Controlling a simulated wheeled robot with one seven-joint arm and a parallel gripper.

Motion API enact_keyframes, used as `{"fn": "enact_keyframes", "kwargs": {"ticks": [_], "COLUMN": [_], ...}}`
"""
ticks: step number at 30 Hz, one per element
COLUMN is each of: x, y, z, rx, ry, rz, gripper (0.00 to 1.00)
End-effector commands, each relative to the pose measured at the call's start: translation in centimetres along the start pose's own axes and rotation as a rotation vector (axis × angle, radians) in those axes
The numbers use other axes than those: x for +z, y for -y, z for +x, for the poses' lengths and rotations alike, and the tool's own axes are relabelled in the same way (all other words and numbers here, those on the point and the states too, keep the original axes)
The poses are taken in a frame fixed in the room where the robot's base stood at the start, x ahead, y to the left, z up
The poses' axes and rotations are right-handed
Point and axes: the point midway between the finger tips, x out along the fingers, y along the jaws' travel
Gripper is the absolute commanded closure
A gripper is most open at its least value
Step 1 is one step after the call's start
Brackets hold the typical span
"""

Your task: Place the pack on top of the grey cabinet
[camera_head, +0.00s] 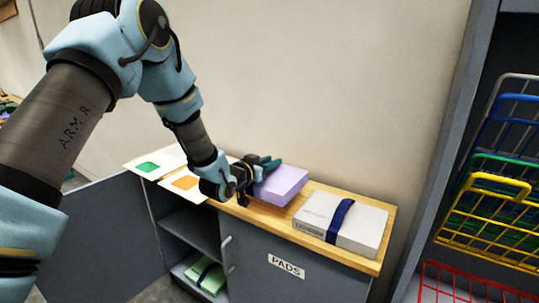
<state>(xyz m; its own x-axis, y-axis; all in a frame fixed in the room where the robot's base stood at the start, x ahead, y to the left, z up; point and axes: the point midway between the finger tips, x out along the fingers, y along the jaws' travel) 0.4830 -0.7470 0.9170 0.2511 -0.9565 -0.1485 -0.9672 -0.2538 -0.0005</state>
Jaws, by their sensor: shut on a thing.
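A lilac pack (284,184) is at the wooden top of the grey cabinet (262,243), near the middle of its length. My gripper (250,186) is at the pack's left end and is shut on it; my gripper partly hides that end. A dark green piece shows between gripper and pack, and I cannot tell what it is. The pack looks roughly level and very close to the top, but I cannot tell whether it rests there. The cabinet has a "PADS" label on its front.
A white pack with a navy band (341,222) lies on the right of the top. Cards with a green and an orange square (187,183) lie at the left. A green pack (206,277) sits on the open lower shelf. Coloured wire baskets (490,215) stand at right.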

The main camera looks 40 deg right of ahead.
Motion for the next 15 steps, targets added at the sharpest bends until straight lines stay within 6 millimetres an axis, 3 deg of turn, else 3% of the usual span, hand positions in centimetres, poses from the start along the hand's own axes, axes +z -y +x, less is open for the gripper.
{"fn": "enact_keyframes", "kwargs": {"ticks": [8, 15], "x": [3.0, 3.5], "y": [0.0, 0.0], "z": [0.5, 0.6], "rx": [0.0, 0.0], "ry": [-0.002, -0.006], "rz": [0.0, 0.002], "gripper": [1.0, 1.0]}}
